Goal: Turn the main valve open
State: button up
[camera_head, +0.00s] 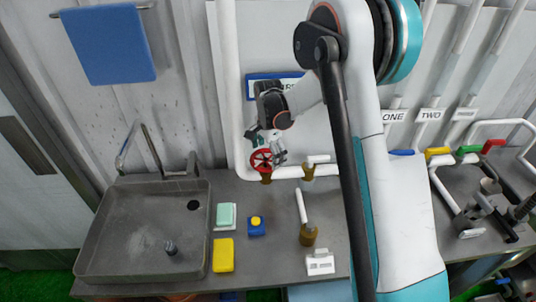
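The main valve appears to be the red handwheel (261,160) on the white pipe (232,90) behind the counter, right of the sink. The wheel is round with spokes and sits above a brass fitting (266,178). My gripper (265,149) is right at the wheel, its fingers reaching down on either side of its upper right part. The fingers look spread, but they are small here; I cannot tell whether they touch the wheel. My arm hides part of the wall and of a blue-edged sign (262,82) behind it.
A grey sink (140,235) with a tap is at left. A green sponge (225,216), yellow sponge (223,255) and blue-yellow item (257,226) lie beside it. A brass valve (308,172) with a white handle is right of the wheel. Coloured handles (438,152) are at right.

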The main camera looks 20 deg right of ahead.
jog(key=c, duration=0.4)
jog(key=shift+s+r, duration=0.1)
jog(key=shift+s, duration=0.05)
jog(key=shift+c, duration=1.1)
jog(key=shift+n, duration=0.3)
jog(key=shift+o, duration=0.2)
jog(key=shift+f+n+b, duration=0.2)
jog(key=shift+n+b, duration=0.6)
jog(key=shift+b, duration=0.05)
jog(key=shift+o, duration=0.2)
jog(key=shift+w+a+n+b, duration=0.1)
jog(key=shift+n+b, duration=0.3)
jog(key=shift+n, duration=0.55)
jog(key=shift+w+a+n+b, duration=0.1)
jog(key=shift+n+b, duration=0.3)
jog(key=shift+n, duration=0.55)
jog(key=shift+r, duration=0.1)
jog(key=shift+c, duration=0.2)
